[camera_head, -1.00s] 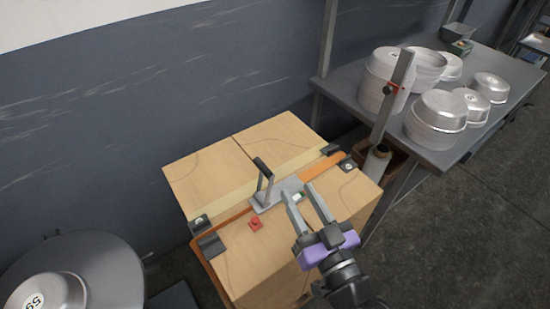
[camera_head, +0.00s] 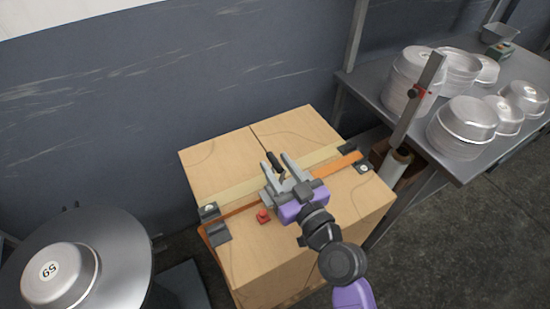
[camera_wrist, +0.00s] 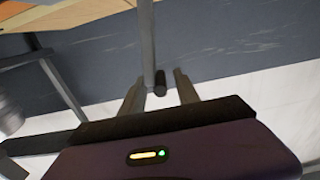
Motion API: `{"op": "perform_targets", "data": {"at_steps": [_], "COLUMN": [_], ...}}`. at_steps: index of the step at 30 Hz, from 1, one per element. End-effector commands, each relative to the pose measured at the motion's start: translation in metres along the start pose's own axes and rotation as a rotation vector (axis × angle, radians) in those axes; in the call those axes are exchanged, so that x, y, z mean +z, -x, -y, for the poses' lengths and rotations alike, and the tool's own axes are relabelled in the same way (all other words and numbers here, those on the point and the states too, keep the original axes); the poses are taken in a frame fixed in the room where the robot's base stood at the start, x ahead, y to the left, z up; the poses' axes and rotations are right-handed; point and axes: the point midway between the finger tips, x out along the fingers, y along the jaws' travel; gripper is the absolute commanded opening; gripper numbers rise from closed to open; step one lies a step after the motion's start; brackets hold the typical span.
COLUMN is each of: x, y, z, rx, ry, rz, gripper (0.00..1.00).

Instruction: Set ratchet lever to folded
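The ratchet sits on the orange strap (camera_head: 245,209) across the boxes. Its lever shows as a grey bar (camera_wrist: 147,40) with a black grip (camera_wrist: 160,84) in the wrist view. In the head view the black grip (camera_head: 279,168) sticks up, and my gripper hides most of the ratchet body. My gripper (camera_head: 274,160) reaches over the ratchet, fingers pointing toward the wall. Its fingers (camera_wrist: 159,85) are apart, with the black grip between their tips and gaps visible beside it. The lever seems raised from the box top; its exact angle is hard to tell.
A small red piece (camera_head: 263,216) lies on the near box (camera_head: 262,255). Dark corner guards (camera_head: 217,232) sit at the box edges. An upright post (camera_head: 415,105) and a table (camera_head: 462,168) with metal pans stand right. A round table (camera_head: 125,260) with a pan is left.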

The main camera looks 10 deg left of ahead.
Motion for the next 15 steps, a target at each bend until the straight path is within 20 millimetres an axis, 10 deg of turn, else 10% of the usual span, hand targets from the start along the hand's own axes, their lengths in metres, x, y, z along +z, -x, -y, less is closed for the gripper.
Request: {"op": "perform_targets", "data": {"at_steps": [15], "x": [0.000], "y": [-0.016], "z": [0.000], "rx": [0.001], "ry": [0.000], "rz": [0.000], "gripper": [0.30]}}
